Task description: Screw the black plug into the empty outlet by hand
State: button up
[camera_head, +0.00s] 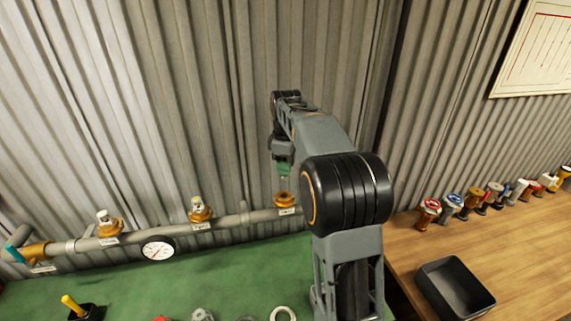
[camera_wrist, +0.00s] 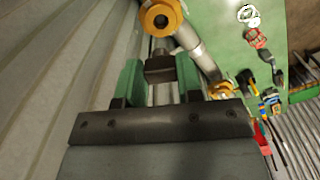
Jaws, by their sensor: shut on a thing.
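My gripper (camera_head: 284,170) hangs above the green bench, at the right part of the pipe. In the wrist view its green fingers (camera_wrist: 160,78) are shut on the black plug (camera_wrist: 160,69), a dark squarish piece. The plug is hardly visible in the head view. The empty brass outlet (camera_head: 285,200) stands on the pipe just below my gripper, with a gap between them. In the wrist view the outlet (camera_wrist: 158,14) shows its open dark hole, beyond the plug and apart from it.
The grey pipe (camera_head: 235,219) runs along the corrugated wall. A gauge (camera_head: 158,248) sits in front. A black tray (camera_head: 482,303) and several fittings (camera_head: 450,204) stand on the wooden bench at right.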

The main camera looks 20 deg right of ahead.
jog(key=b, duration=0.4)
send_over(284, 199)
jog(key=w+d, duration=0.1)
jog(key=shift+f, duration=2.7)
jog(key=shift+f+b, duration=0.45)
jog(key=shift+f, duration=1.25)
jog(key=m+p, duration=0.1)
jog(key=m, duration=0.2)
jog(key=shift+r, duration=0.1)
jog(key=shift+a+m, duration=0.1)
jog(key=shift+m, duration=1.3)
jog(key=m+p, duration=0.1)
jog(key=m, duration=0.2)
jog(key=shift+s+a, duration=0.1)
jog(key=shift+m, duration=1.4)
